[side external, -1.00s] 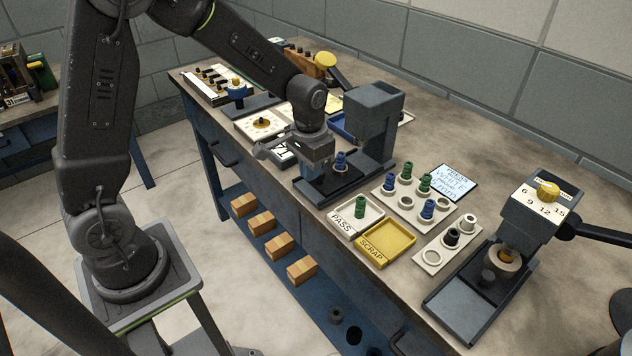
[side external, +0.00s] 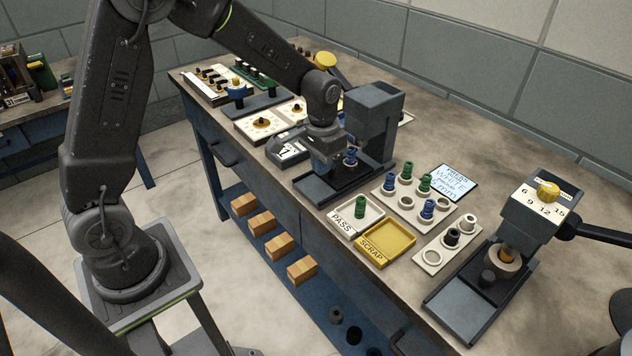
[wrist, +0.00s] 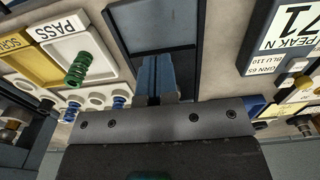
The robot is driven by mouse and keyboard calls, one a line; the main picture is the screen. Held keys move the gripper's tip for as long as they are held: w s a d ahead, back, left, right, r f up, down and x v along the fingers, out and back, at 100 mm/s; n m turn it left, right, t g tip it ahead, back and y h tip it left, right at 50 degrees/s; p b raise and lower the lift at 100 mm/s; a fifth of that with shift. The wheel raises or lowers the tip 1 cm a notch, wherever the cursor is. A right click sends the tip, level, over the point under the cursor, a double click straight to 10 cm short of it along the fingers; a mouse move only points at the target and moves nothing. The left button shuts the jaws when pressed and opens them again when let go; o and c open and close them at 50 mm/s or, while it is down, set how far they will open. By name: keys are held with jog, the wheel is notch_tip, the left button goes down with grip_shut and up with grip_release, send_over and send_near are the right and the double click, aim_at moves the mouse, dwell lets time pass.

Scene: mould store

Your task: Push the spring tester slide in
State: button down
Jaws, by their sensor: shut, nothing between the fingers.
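The spring tester (side external: 374,112) is a dark grey press on the bench, with a low base (side external: 318,192) reaching forward from it. A blue spring (side external: 351,153) stands upright at the tester's mouth, on the slide, which is mostly hidden by my gripper. My gripper (side external: 338,170) is low over the base, on the near side of the spring. In the wrist view its shut fingers (wrist: 155,78) are empty and point over the base's grey plate (wrist: 152,22). I cannot tell whether the fingers touch the slide.
A white PASS tray (side external: 368,231) holding a green spring and a yellow SCRAP tray (side external: 388,255) stand right of the tester. Beyond is a spring rack (side external: 408,213). Another press (side external: 528,210) stands at far right.

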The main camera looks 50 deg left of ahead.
jog(key=shift+s+f, duration=0.25)
jog(key=shift+f, duration=0.15)
jog(key=shift+w, duration=1.35)
jog(key=shift+s+r, duration=1.15)
jog(key=shift+s, duration=0.05)
notch_tip(320, 180, up, 7)
jog(key=s, duration=0.3)
jog(key=shift+r, duration=0.1)
